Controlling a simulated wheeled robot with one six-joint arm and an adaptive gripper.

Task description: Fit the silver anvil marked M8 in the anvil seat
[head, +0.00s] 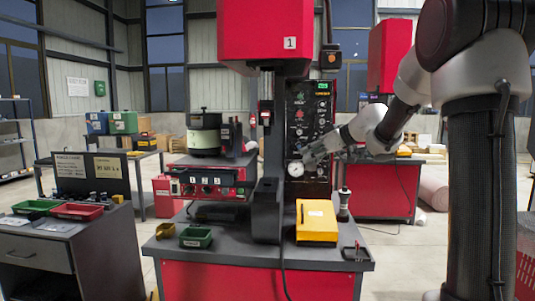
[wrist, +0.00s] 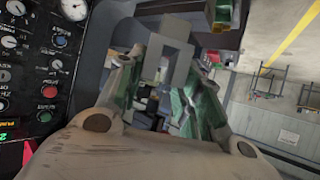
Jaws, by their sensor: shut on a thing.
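My gripper (head: 312,157) is raised in front of the press control panel, beside the round gauge. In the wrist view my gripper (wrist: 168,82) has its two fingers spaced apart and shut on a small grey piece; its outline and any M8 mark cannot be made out. A grey forked shape (wrist: 172,42) shows between and beyond the fingertips; I cannot tell whether it belongs to the held piece. The red press (head: 266,30) stands at the centre, its dark lower post (head: 267,212) rising from the bench. The anvil seat cannot be made out.
On the press bench (head: 350,258) are a yellow box (head: 317,222), a green tray (head: 196,237) and a tool (head: 355,251) at the right. A round feeder bowl (head: 204,132) stands left. The left cabinet (head: 70,235) carries green and red trays and several small dark pieces.

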